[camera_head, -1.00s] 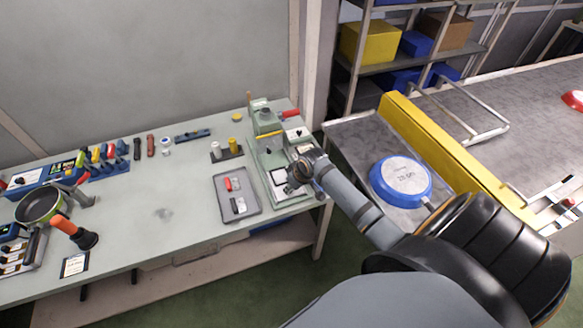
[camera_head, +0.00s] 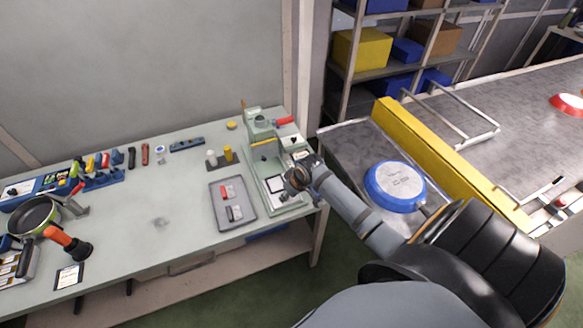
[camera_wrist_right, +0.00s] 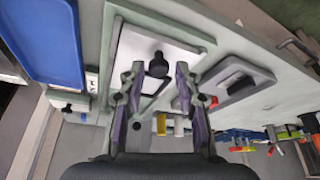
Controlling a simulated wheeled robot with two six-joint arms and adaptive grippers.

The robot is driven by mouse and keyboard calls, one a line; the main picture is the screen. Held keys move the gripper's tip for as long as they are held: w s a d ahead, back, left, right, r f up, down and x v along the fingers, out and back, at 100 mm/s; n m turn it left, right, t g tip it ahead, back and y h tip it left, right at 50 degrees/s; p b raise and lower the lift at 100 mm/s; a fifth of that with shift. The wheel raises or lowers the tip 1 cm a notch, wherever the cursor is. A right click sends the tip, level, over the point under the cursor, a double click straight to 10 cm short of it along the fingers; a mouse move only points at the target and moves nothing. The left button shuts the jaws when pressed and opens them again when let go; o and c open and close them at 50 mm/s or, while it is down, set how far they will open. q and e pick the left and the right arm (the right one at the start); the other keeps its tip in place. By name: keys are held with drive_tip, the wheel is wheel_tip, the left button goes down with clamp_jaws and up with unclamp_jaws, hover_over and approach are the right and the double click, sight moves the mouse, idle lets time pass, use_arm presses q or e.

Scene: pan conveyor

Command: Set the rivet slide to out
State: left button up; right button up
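The pale green rivet press (camera_head: 262,150) stands at the right end of the workbench, with a red-handled lever (camera_head: 284,120) on top. At its front is a flat slide plate (camera_head: 276,184) with a dark square outline. A black knob (camera_wrist_right: 158,65) stands on the pale plate in the right wrist view. My right gripper (camera_head: 291,190) is low over the press's front right side. In the wrist view the right gripper (camera_wrist_right: 158,88) has its fingers apart, with the knob in line with the gap; contact is not clear. My left gripper is not in view.
A grey tray (camera_head: 250,218) with a red and a dark piece lies left of the press. Yellow and white cylinders (camera_head: 228,153) stand behind it. A blue pan (camera_head: 395,186) lies right of the bench, beside a yellow barrier (camera_head: 440,160). The bench middle is clear.

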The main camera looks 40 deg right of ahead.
drive_tip(key=v, duration=1)
drive_tip(key=shift+s+r, duration=0.25)
drive_tip(key=shift+r, duration=0.1)
